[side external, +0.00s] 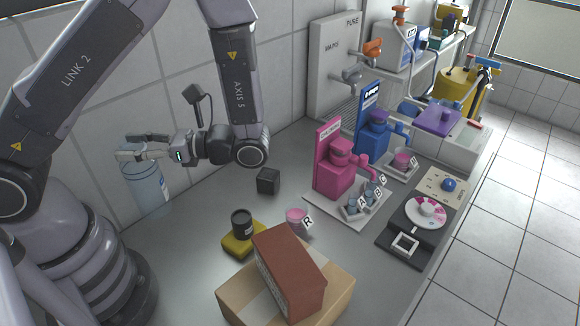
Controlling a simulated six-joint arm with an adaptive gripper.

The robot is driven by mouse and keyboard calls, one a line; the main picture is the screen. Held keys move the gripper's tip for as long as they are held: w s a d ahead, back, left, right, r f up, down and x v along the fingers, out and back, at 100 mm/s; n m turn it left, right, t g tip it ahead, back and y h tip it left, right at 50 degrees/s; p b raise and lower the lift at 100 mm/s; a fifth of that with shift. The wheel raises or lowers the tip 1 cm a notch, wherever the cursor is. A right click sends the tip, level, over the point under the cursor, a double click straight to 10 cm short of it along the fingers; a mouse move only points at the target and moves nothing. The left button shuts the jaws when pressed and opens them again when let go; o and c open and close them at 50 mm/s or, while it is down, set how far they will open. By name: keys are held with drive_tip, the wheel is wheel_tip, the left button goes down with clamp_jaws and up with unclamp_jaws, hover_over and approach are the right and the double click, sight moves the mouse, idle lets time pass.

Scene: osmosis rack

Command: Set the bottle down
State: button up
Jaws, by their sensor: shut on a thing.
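A clear pale-blue bottle (148,187) is upright at the left, near the tiled wall. My gripper (128,154) reaches in from the right, level with the top of the bottle, and is shut on it. The fingers and the gripper body hide part of the bottle's top. I cannot tell whether the bottle's base touches the counter (185,240) or hangs just above it.
A small black cube (268,181) and a dark jar (241,222) on a yellow block (243,241) stand to the right. A red brick (290,270) lies on a cardboard box (235,301) in front. A pink dispenser (338,172) stands further right. Counter around the bottle's right side looks clear.

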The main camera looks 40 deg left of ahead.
drive_tip(key=d+r+n+g+h, duration=0.2)
drive_tip(key=d+n+h, duration=0.5)
drive_tip(key=d+h, duration=0.3)
drive_tip(key=d+r+n+g+h, duration=0.2)
drive_tip(key=d+r+n+h, duration=0.1)
drive_tip(key=d+n+h, duration=0.5)
drive_tip(key=d+h, duration=0.3)
drive_tip(key=d, duration=0.1)
drive_tip(key=shift+w+r+h, duration=0.2)
drive_tip(key=shift+w+h, duration=0.1)
drive_tip(key=shift+w, duration=0.1)
drive_tip(key=w+d+r+n+t+h, duration=0.2)
drive_tip(key=w+d+n+t+h, duration=0.1)
drive_tip(key=w+d+h, duration=0.1)
drive_tip(key=shift+w+d+r, duration=0.15)
drive_tip(key=shift+w+d, duration=0.05)
drive_tip(key=shift+w, duration=0.25)
drive_tip(key=w+d+f+n+t+h, duration=0.3)
drive_tip(key=w+f+n+t, duration=0.15)
drive_tip(key=w, duration=0.45)
drive_tip(key=w+d+f+n+t+h, duration=0.25)
drive_tip(key=w+f+t, duration=0.3)
drive_tip(key=w, duration=0.35)
wheel_tip(320, 180, down, 11)
drive_tip(key=shift+w+a, duration=0.25)
drive_tip(key=shift+f, duration=0.2)
